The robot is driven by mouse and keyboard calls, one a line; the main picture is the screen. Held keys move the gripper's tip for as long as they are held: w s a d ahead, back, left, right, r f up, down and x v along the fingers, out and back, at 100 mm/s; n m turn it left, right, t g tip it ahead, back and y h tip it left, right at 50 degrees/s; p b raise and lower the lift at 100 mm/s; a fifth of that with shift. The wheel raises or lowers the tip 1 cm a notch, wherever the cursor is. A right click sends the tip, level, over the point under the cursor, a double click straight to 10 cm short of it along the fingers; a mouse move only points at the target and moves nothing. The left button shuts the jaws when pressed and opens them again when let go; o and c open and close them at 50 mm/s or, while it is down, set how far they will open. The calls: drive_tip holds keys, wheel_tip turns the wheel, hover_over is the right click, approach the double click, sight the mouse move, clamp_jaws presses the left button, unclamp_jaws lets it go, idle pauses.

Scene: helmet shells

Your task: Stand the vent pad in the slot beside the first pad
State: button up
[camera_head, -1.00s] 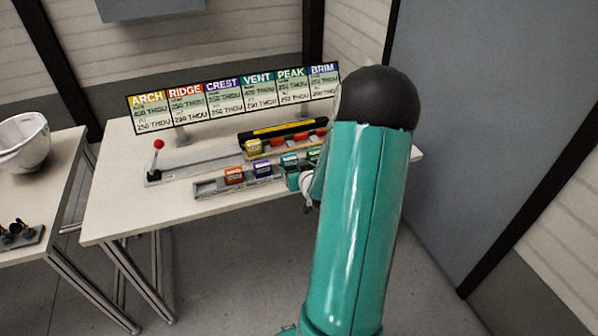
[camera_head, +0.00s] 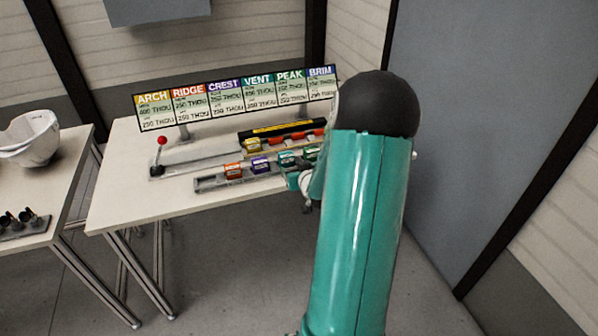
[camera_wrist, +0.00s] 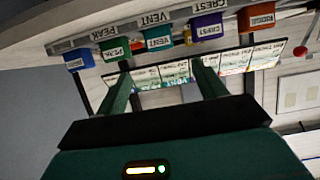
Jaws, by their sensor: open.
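The vent pad is a teal block (camera_head: 287,159) standing in the front grey rack, between a purple and a green pad. In the wrist view the teal block (camera_wrist: 158,39) carries a VENT label. A yellow pad (camera_head: 252,146) stands at the left end of the row behind the rack, beside red blocks; I take it for the first pad. The slot beside it is too small to make out. My gripper (camera_wrist: 162,68) is open, its two fingers apart with nothing held between them. In the head view my arm hides most of it, near the rack's right part.
The front rack (camera_head: 208,184) also holds orange (camera_head: 233,171), purple (camera_head: 261,164) and green pads. A labelled board (camera_head: 235,98) stands behind. A red-knobbed lever (camera_head: 161,142) is at left. A white helmet shell (camera_head: 32,140) sits on another table.

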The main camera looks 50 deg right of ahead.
drive_tip(key=w+a+r+n+g+y, duration=0.1)
drive_tip(key=a+r+n+g, duration=0.1)
drive_tip(key=a+r, duration=0.65)
drive_tip(key=a+r+n+g+y, duration=0.15)
drive_tip(key=a+r, duration=0.35)
drive_tip(key=a, duration=0.7)
drive_tip(key=s+a+r, duration=0.2)
drive_tip(key=s+a, duration=0.1)
drive_tip(key=a, duration=0.1)
drive_tip(key=s+a+r+y, duration=0.1)
drive_tip(key=s+a, duration=0.1)
drive_tip(key=a, duration=0.3)
drive_tip(key=s+a+r+n+g+y, duration=0.1)
drive_tip(key=s+a+r, duration=0.1)
drive_tip(key=a, duration=0.3)
drive_tip(key=shift+s+r, duration=0.3)
drive_tip(key=shift+s, duration=0.5)
drive_tip(key=s+a, duration=0.2)
drive_tip(key=s, duration=0.1)
drive_tip(key=s+a+r+n+g+y, duration=0.1)
drive_tip(key=s+a, duration=0.2)
drive_tip(key=s+a+y, duration=0.1)
drive_tip(key=s+a, duration=0.1)
drive_tip(key=s, duration=0.1)
drive_tip(key=shift+a+r+n+g, duration=0.15)
drive_tip(key=shift+n+g, duration=0.1)
drive_tip(key=shift+c, duration=0.9)
drive_tip(key=shift+s+a, duration=0.1)
drive_tip(key=shift+s, duration=0.05)
drive_tip(key=shift+c, duration=0.6)
